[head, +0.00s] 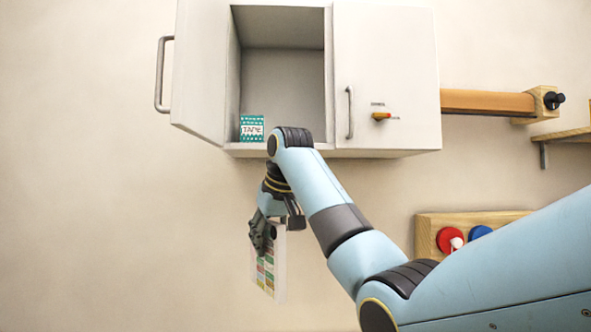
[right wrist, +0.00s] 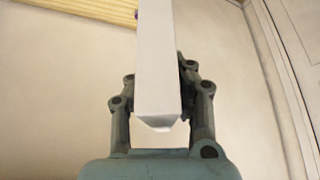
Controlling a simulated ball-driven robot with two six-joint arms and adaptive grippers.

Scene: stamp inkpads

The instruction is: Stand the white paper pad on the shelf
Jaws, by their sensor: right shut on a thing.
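My right gripper (head: 272,232) is shut on a flat white block, which I take for the white paper pad (head: 281,262). One face of it carries rows of coloured patches. It hangs below the gripper in the head view, in front of the wall and below the wall cabinet. In the right wrist view the pad (right wrist: 159,70) shows as a plain white slab between the fingers of the gripper (right wrist: 160,100). A wooden shelf (head: 572,134) on a grey bracket shows only in part at the right edge. My left gripper is not in view.
A white cabinet (head: 387,50) hangs above, its left door (head: 200,75) open. A green and white tape box (head: 251,128) stands inside. A wooden rail (head: 487,102) runs right from it. A wooden rack (head: 428,232) with red and blue round things sits lower right. The wall at left is bare.

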